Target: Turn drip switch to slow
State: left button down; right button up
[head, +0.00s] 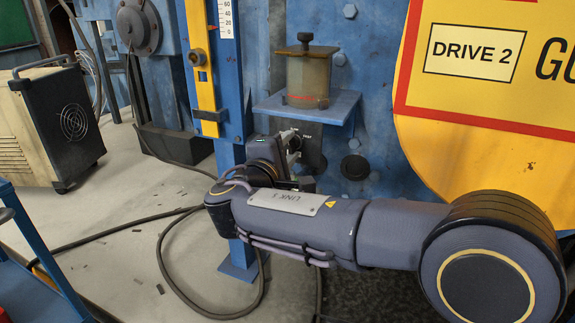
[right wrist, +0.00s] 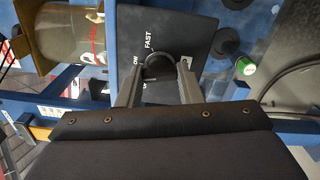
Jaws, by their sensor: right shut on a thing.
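The drip switch is a dark round knob (right wrist: 159,64) on a dark panel (right wrist: 188,28) in the right wrist view. My right gripper (right wrist: 157,77) is shut on the knob, one finger on each side. I cannot tell which setting the knob points to. In the head view my right gripper (head: 293,150) is at the panel (head: 312,158) below the small blue shelf, and hides the knob. My left gripper is out of view.
A brownish drip reservoir (head: 309,80) stands on the blue shelf (head: 340,105) just above my right gripper. A blue post with a yellow gauge (head: 202,60) is close on the left. A yellow DRIVE 2 sign (head: 480,140) is on the right. Cables (head: 165,262) lie on the floor.

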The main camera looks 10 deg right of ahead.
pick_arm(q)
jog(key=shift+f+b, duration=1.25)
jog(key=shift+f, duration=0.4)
pick_arm(e)
jog(key=shift+f+m, duration=0.1)
jog(key=shift+m, duration=1.1)
jog(key=o, duration=1)
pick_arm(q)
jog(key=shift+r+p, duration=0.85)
pick_arm(e)
jog(key=v, duration=0.8)
